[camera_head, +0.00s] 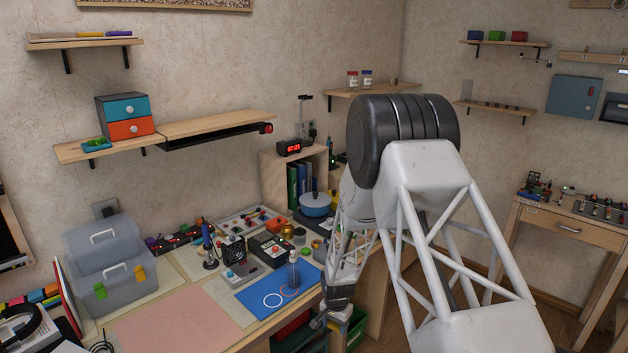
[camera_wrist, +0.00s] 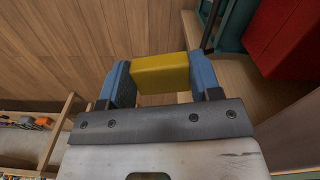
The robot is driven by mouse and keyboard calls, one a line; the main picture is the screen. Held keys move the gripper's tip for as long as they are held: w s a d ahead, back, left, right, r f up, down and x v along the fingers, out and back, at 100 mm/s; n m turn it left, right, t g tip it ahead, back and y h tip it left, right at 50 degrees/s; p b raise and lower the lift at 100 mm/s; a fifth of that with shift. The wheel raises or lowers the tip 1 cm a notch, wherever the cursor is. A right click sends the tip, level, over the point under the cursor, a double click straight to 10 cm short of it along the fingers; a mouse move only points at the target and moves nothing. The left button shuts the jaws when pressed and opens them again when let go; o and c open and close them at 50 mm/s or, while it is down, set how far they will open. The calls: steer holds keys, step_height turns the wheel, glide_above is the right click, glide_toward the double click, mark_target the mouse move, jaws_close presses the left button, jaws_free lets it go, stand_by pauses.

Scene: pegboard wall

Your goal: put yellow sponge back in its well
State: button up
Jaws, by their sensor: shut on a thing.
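The yellow sponge (camera_wrist: 160,74) is a small block in the wrist view. My gripper (camera_wrist: 160,80) is shut on it, with one blue finger pressed to each side. In the head view my gripper (camera_head: 335,318) hangs low by the workbench's front edge, right of the blue mat. I cannot make out the sponge there; my arm and gripper hide much of that area. I cannot pick out the sponge's well in either view.
The workbench holds a blue mat (camera_head: 272,296) with a bottle (camera_head: 294,273), a pink sheet (camera_head: 178,325) and a grey toolbox (camera_head: 108,265). In the wrist view a red box (camera_wrist: 287,42) is close on the right. Wooden floor (camera_wrist: 75,45) lies open at left.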

steer(key=w+d+f+n, duration=0.3)
steer(key=d+f+n, duration=0.3)
steer(key=d+f, duration=0.4)
steer(key=shift+w+d+f+n, duration=0.2)
steer(key=shift+d+n, duration=0.1)
steer(key=shift+d, duration=0.25)
